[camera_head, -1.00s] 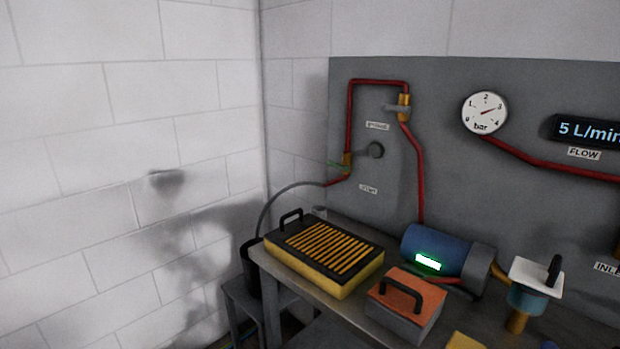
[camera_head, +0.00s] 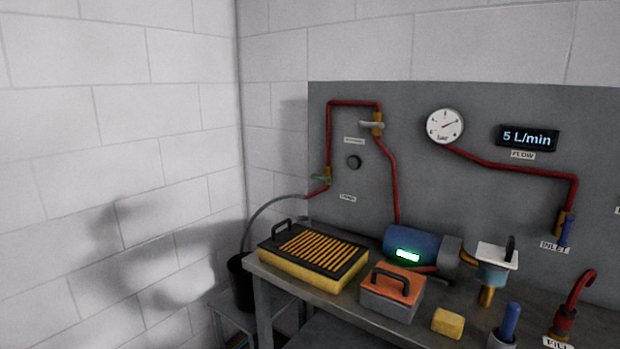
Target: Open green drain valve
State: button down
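The green drain valve handle (camera_head: 320,177) is on a brass valve body at the lower left of the grey panel (camera_head: 470,195). The handle looks roughly level, across the red pipe. A small label (camera_head: 348,198) sits below and to its right, too blurred to read surely. A grey hose (camera_head: 262,215) runs from the valve down to a black bucket (camera_head: 240,268). My gripper is not in view; blurred shadows fall on the left wall.
A bench holds a yellow-and-black slatted box (camera_head: 315,255), an orange-topped toolbox (camera_head: 392,290), a yellow block (camera_head: 448,322) and a blue pump (camera_head: 411,245). A grey-handled valve (camera_head: 372,125), gauge (camera_head: 444,126) and 5 L/min display (camera_head: 527,138) are on the panel. Space before the left wall looks clear.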

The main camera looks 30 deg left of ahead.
aim_at(328, 180)
jog(key=u, duration=0.65)
jog(key=i, duration=1)
jog(key=u, duration=0.7)
jog(key=k, duration=1.2)
jog(key=u, duration=0.85)
jog(key=i, duration=1.2)
jog(key=z, duration=0.05)
